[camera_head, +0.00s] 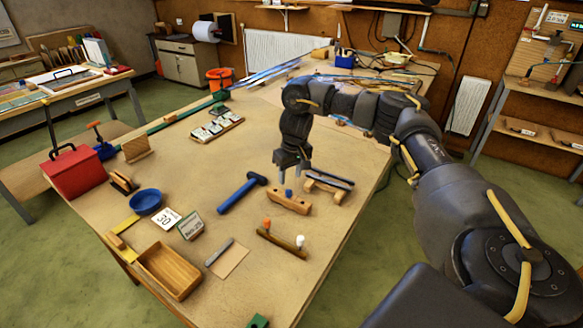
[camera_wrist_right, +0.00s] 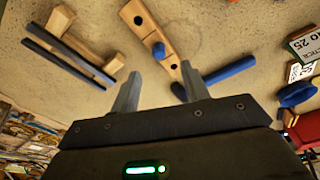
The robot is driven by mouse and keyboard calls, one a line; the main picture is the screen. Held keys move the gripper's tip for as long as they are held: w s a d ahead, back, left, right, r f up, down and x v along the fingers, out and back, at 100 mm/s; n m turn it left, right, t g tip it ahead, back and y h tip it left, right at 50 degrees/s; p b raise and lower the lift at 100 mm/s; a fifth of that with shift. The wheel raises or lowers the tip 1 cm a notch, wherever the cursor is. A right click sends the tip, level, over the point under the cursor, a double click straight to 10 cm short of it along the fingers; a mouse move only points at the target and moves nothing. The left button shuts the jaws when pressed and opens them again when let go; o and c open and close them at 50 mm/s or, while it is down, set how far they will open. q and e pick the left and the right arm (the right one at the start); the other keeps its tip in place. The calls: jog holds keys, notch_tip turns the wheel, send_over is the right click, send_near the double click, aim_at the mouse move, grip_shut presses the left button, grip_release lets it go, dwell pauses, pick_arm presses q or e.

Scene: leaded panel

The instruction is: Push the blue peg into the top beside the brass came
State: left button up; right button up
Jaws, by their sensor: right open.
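A blue peg (camera_head: 289,192) stands at the middle of a light wooden block (camera_head: 298,207) on the bench. In the right wrist view the peg (camera_wrist_right: 158,49) sits between two dark holes in the block (camera_wrist_right: 131,14); how deep it sits I cannot tell. My right gripper (camera_head: 288,178) is above the block, pointing down. In the right wrist view its fingers (camera_wrist_right: 161,72) are apart with nothing between them, near the peg. I cannot pick out the brass came for certain. My left gripper is not in view.
Dark bars (camera_head: 333,180) rest on a wooden support right of the block. A brown strip (camera_head: 279,241) with orange and white pieces lies in front. A wooden tray (camera_head: 169,270) and blue bowl (camera_head: 146,202) stand further left.

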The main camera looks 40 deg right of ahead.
aim_at(289, 190)
jog(key=f, duration=0.3)
jog(key=w+f+p, duration=0.1)
jog(key=f, duration=0.1)
jog(key=shift+d+f, duration=0.2)
jog(key=shift+f, duration=0.45)
jog(key=shift+w+f, duration=0.1)
jog(key=shift+f, duration=0.5)
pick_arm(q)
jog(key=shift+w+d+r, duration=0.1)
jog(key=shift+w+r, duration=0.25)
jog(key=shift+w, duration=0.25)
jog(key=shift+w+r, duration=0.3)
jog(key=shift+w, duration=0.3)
pick_arm(e)
jog(key=shift+r, duration=0.1)
grip_shut()
